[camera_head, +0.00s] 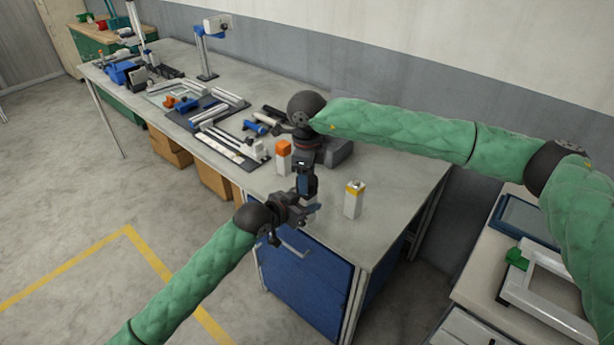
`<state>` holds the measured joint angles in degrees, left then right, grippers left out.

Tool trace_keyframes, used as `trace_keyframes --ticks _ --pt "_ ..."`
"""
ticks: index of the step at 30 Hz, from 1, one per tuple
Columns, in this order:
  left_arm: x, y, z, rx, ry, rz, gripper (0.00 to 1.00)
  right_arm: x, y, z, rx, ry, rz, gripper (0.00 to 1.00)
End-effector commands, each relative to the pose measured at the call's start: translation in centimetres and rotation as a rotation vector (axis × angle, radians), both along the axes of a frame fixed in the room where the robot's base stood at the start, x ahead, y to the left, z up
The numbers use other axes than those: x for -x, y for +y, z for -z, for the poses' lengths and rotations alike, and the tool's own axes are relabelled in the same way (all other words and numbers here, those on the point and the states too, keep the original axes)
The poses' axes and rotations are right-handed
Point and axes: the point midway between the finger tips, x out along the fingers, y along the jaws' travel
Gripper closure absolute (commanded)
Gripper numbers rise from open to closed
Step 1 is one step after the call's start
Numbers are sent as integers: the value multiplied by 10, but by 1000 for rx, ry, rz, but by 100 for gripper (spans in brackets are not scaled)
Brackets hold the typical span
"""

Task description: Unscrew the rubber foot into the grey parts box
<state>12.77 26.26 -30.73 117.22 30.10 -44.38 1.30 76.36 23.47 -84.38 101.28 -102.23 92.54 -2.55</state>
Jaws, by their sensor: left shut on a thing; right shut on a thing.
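My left gripper (303,212) reaches in from the lower left over the bench's front edge. It is shut on a small dark part that its fingers mostly hide. My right gripper (304,192) points down from above and meets it. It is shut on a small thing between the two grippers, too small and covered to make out. I cannot tell the rubber foot apart from the dark fingers here. A grey box (339,153) stands on the bench behind my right gripper, partly hidden by it; it may be the grey parts box.
Tools and rails crowd the bench's (388,190) left. Blue drawers (305,290) are below. A side table (478,290) holds a white frame.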

Motion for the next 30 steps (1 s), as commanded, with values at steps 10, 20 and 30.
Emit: trace_keyframes --ticks 10,20,30 --pt "0 0 -1 1 -1 1 100 -1 -1 -1 0 -1 -215 75" --pt "0 0 -1 1 -1 0 100 -1 -1 -1 -1 -1 -215 75" --pt "0 0 -1 1 -1 0 100 -1 0 -3 -1 -1 -214 75"
